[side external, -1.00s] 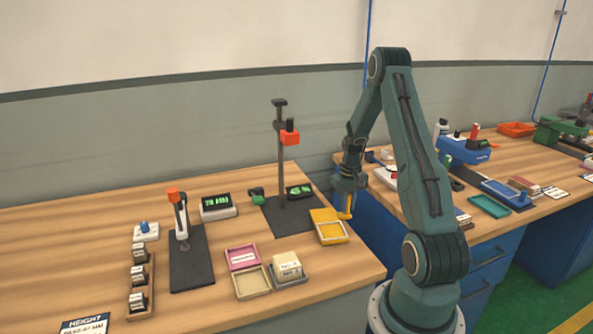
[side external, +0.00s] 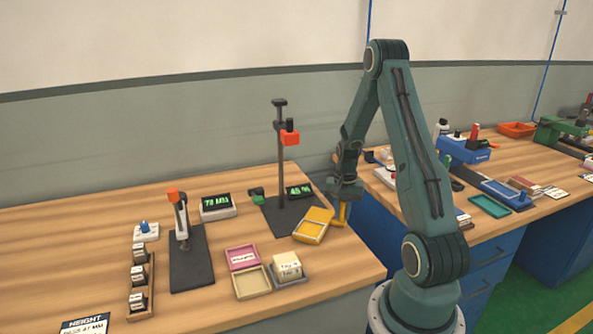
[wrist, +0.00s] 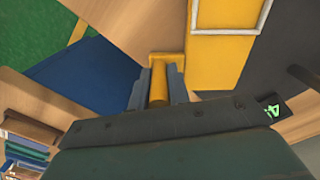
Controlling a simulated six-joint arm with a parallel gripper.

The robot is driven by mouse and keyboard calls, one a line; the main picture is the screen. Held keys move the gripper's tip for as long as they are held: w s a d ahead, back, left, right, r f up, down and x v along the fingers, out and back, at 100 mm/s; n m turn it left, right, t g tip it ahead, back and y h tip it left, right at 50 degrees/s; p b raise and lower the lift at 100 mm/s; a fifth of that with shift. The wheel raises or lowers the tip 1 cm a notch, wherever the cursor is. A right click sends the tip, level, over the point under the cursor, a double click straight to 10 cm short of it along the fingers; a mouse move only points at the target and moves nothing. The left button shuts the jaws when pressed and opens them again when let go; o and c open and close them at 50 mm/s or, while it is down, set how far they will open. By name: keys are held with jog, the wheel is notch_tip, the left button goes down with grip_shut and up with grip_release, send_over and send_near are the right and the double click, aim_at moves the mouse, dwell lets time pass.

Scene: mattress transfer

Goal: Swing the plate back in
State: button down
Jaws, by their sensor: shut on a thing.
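The yellow plate (side external: 314,225) sits at the foot of the dark column stand (side external: 281,170), turned at an angle over the stand's dark base. It also shows at the top of the wrist view (wrist: 218,40). A yellow handle (wrist: 158,86) stands at the plate's edge. My gripper (side external: 343,208) is shut on this handle, to the right of the plate. In the wrist view my gripper (wrist: 158,88) has one finger on each side of the handle. The stand carries an orange block high on its column.
A green-lit display (side external: 299,191) stands behind the plate. A pink tray (side external: 242,257), a cream tray (side external: 252,283) and a block on a grey tray (side external: 287,267) lie in front. A gap separates this table from the right-hand bench (side external: 510,220).

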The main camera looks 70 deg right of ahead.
aim_at(324, 224)
jog(key=a+m, duration=0.1)
jog(key=w+m, duration=0.1)
jog(key=shift+a+m, duration=0.35)
jog(key=shift+m, duration=0.05)
jog(key=w+a+m, duration=0.1)
jog(key=m, duration=0.1)
jog(key=shift+w+a+m, duration=0.1)
jog(key=shift+a+m, duration=0.05)
jog(key=shift+m, duration=0.15)
jog(key=shift+w+a+r+m, duration=0.1)
jog(key=shift+w+a+m, duration=0.35)
jog(key=shift+m, duration=0.5)
jog(key=shift+w+a+m, duration=0.25)
jog(key=shift+w+m, duration=0.4)
jog(key=shift+m, duration=0.3)
jog(key=c, duration=1.3)
grip_release()
notch_tip(324, 224, up, 14)
jog(key=shift+f, duration=0.15)
